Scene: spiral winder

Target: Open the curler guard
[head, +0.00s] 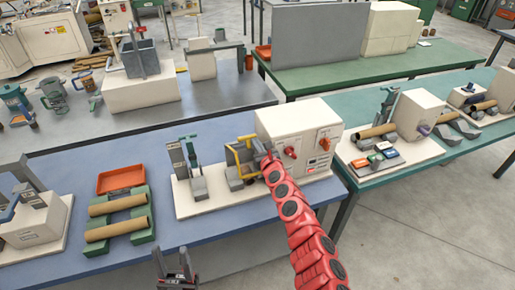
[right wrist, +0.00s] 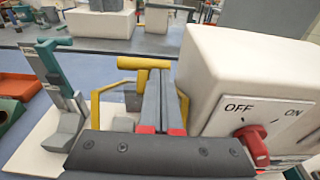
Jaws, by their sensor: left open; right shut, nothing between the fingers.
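The curler guard (head: 232,157) is a yellow frame on the winder at the left side of the cream machine box (head: 300,132). In the right wrist view its yellow top bar (right wrist: 135,63) lies just beyond my fingertips. My right gripper (right wrist: 161,75) is shut and empty, with its tips close to the bar; I cannot tell whether they touch. In the head view the red right arm reaches up to the guard and hides part of it. My left gripper (head: 174,262) is open and empty at the bottom, in front of the blue table.
A red switch (right wrist: 254,145) marked OFF and ON is right of my right gripper. A teal-handled press (head: 190,155) stands left of the guard. An orange tray (head: 121,180) and a green rack with brown tubes lie further left on the blue table (head: 180,245).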

